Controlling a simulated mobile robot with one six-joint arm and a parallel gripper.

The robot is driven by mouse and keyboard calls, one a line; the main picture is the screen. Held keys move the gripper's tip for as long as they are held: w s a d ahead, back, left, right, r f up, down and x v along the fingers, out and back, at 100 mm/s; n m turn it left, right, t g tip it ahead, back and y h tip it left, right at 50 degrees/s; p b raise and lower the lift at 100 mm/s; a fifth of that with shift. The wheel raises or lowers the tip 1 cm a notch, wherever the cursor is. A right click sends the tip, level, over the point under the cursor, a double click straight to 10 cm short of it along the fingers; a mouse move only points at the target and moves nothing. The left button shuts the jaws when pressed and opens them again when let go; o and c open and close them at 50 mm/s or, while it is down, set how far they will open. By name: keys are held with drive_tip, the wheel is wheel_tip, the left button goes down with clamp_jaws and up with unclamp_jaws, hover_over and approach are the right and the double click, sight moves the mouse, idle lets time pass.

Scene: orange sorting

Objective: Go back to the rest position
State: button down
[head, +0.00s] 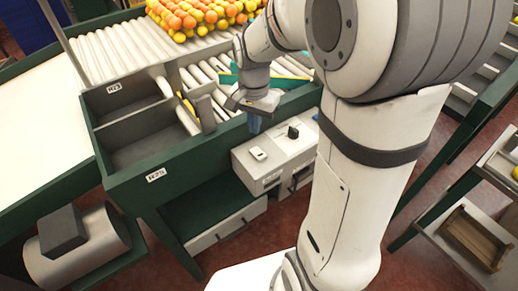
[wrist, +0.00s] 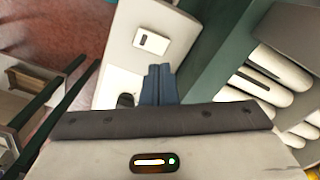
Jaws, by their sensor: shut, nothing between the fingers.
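My gripper (head: 254,124) hangs in front of the green sorting machine's edge, above the grey control box (head: 270,160). In the wrist view its blue fingers (wrist: 159,72) are together with nothing between them. The control box's pale top, with a white switch plate and a dark knob, lies beneath the fingers. My arm crosses the right half of the head view and hides part of the machine behind it.
Many oranges and yellow fruit (head: 195,14) lie at the back of the roller conveyor (head: 125,48). Grey bins (head: 135,128) are left of my gripper. A white belt (head: 40,130) runs at far left. A wooden crate (head: 470,238) sits on a shelf at right.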

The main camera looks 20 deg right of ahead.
idle(0.4)
drive_tip(key=s+r+n+t+b, duration=0.3)
drive_tip(key=s+n, duration=0.5)
drive_tip(key=s, duration=0.6)
drive_tip(key=shift+s+d+r+n, duration=0.15)
drive_tip(key=shift+s+n, duration=0.15)
